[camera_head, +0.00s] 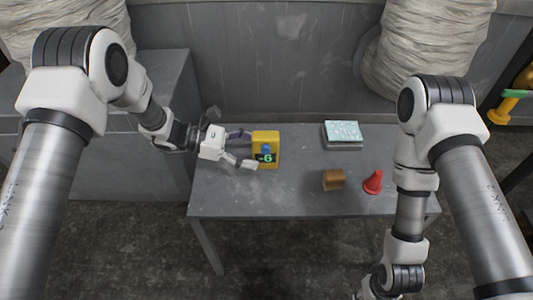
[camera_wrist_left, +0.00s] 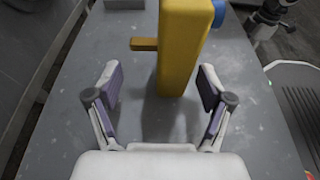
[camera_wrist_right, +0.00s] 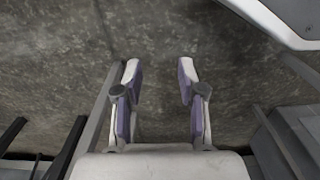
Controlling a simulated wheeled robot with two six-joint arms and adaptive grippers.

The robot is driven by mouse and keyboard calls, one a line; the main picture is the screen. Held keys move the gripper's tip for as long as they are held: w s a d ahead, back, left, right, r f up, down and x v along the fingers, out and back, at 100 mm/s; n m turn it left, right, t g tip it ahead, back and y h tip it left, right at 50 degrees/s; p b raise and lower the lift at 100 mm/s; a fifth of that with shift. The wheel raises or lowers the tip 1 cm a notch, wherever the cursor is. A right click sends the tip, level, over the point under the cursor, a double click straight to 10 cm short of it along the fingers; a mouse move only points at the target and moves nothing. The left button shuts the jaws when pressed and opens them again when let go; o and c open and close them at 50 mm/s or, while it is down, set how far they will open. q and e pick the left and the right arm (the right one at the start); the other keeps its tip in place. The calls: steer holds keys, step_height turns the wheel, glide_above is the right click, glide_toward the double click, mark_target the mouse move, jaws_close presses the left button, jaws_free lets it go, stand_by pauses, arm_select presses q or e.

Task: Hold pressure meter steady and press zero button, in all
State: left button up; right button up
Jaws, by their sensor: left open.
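The yellow pressure meter (camera_head: 265,139) stands upright on the left part of the grey table, with a blue button (camera_head: 266,149) and a dark display with green characters on its front. My left gripper (camera_head: 248,149) is open beside the meter's left side.
A brown block (camera_head: 333,180), a red cone-shaped piece (camera_head: 373,182) and a box with a pale green top (camera_head: 343,134) are on the table (camera_head: 225,200), right of the meter. The table's front middle is clear. Large wrapped sacks (camera_head: 425,45) stand behind.

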arm_select(q)
steer(key=shift+x, duration=1.35)
steer(key=shift+r, duration=0.1)
arm_select(e)
steer(key=shift+r, duration=0.1)
arm_select(q)
steer(key=c, duration=1.2)
steer(key=shift+c, duration=0.2)
arm_select(e)
jaws_close()
